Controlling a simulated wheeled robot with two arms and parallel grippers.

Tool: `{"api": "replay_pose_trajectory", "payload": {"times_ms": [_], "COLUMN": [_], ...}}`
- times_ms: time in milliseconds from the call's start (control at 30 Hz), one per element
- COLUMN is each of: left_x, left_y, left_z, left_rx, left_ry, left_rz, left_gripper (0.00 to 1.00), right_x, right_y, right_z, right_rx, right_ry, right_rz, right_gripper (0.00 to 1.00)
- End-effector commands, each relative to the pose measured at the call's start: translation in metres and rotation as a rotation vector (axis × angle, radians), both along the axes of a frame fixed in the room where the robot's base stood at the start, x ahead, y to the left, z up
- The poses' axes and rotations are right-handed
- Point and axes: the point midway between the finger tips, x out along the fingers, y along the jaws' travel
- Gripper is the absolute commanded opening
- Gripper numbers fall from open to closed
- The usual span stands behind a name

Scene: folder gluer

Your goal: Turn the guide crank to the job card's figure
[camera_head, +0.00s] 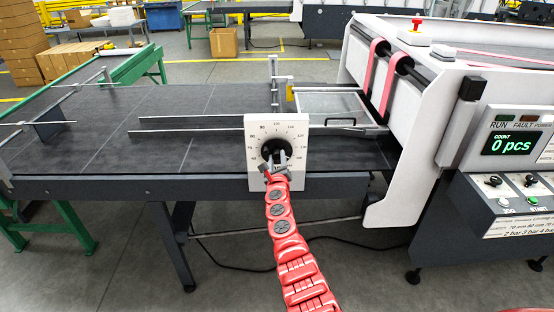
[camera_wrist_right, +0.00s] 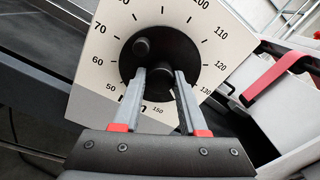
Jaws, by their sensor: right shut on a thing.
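The guide crank (camera_head: 275,149) is a round black disc on a white dial plate (camera_head: 256,180) fixed to the front edge of the dark feed table. It also shows in the right wrist view (camera_wrist_right: 177,46), with a small dark round knob (camera_wrist_right: 141,45) at its upper left. Dial figures from 50 through 150 ring the disc; I cannot make out a pointer. My right gripper (camera_head: 276,163) is shut on the crank, its two grey fingers (camera_wrist_right: 160,76) reaching the disc's lower part and hiding some of it. My left gripper is not in view. I cannot identify a job card with a legible figure.
The white folder gluer (camera_head: 410,140) stands right of the table, with a green display (camera_head: 509,143) reading 0 pcs. Below are control knobs (camera_head: 493,181) and a partly legible printed label (camera_head: 510,226). Thin guide rails (camera_head: 190,131) lie on the table (camera_head: 100,155).

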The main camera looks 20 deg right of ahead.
Motion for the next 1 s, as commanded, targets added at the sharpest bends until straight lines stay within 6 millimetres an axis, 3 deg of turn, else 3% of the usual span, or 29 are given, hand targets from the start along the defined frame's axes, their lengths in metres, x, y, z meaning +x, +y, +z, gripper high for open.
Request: {"api": "replay_pose_trajectory", "payload": {"times_ms": [367,1000], "left_x": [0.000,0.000], "left_y": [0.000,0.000], "left_z": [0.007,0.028], "left_rx": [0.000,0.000], "left_ry": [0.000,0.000], "left_rz": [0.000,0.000], "left_gripper": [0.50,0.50], "right_x": [0.000,0.000], "right_y": [0.000,-0.001], "right_z": [0.001,0.001], "right_rx": [-0.106,-0.661], "right_ry": [0.031,0.192], "right_rz": [0.000,-0.001], "right_gripper": [0.00,0.00]}}
